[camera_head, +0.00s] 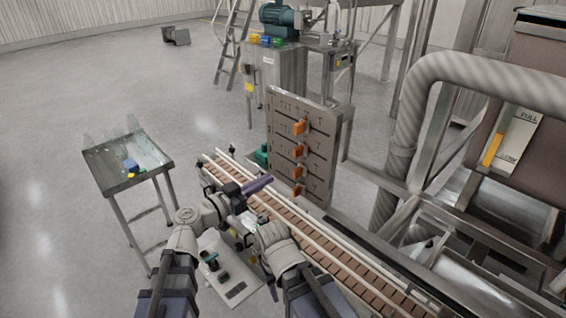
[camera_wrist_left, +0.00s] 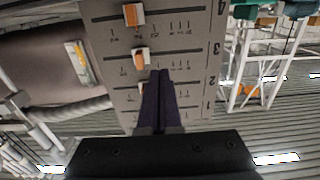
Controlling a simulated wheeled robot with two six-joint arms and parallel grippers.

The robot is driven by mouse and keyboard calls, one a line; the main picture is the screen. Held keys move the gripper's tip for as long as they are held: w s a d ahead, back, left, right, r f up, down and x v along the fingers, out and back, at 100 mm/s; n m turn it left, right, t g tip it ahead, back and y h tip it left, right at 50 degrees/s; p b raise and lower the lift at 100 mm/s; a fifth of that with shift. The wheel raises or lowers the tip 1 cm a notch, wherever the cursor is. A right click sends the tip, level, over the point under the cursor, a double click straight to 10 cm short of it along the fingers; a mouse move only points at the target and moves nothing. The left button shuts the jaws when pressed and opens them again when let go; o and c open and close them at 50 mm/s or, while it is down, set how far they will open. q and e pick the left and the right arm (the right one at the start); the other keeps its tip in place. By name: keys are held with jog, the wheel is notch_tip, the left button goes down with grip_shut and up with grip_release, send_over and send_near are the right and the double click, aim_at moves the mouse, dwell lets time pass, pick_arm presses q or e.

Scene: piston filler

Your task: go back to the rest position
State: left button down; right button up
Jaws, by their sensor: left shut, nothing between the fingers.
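My left gripper (camera_head: 270,180) has dark purple fingers. It is above the conveyor, in front of and a little left of the upright grey scale panel (camera_head: 284,107). In the left wrist view the same gripper (camera_wrist_left: 160,74) has its fingers together with nothing between them, and they overlap the panel in the picture. My right arm (camera_head: 277,246) reaches in from the bottom, beside the left one. Its fingers cannot be made out clearly.
The panel carries several orange sliders (camera_head: 298,152). A brown-slatted conveyor (camera_head: 325,263) runs below it. A small metal side table (camera_head: 105,160) with a blue and yellow item stands left. Pipes and frames (camera_head: 402,150) crowd the right; open floor (camera_head: 60,120) lies left.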

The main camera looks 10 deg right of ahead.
pick_arm(q)
jog(key=shift+s+a, duration=0.45)
jog(key=shift+a, duration=0.15)
jog(key=s+a+f+n+g+y, duration=0.2)
jog(key=s+f+g+y, duration=0.1)
jog(key=f, duration=0.4)
jog(key=s+a+f+n+g+y, duration=0.1)
jog(key=s+a+f+g+y, duration=0.15)
jog(key=f, duration=0.55)
jog(key=s+a+f+n+g+y, duration=0.2)
jog(key=s+a+f+n+y, duration=0.25)
jog(key=a, duration=0.25)
jog(key=s+a+f+n+g+y, duration=0.2)
jog(key=s+a+f+n+y, duration=0.1)
jog(key=a+y, duration=0.3)
jog(key=s+d+f+m+g+b, duration=0.1)
jog(key=s+d+f+m+b, duration=0.2)
jog(key=d, duration=0.6)
jog(key=shift+s+d+f+b, duration=0.35)
jog(key=shift+s+f+b, duration=0.45)
jog(key=shift+s+b, duration=0.35)
jog(key=shift+s+m, duration=0.1)
jog(key=shift+m, duration=0.15)
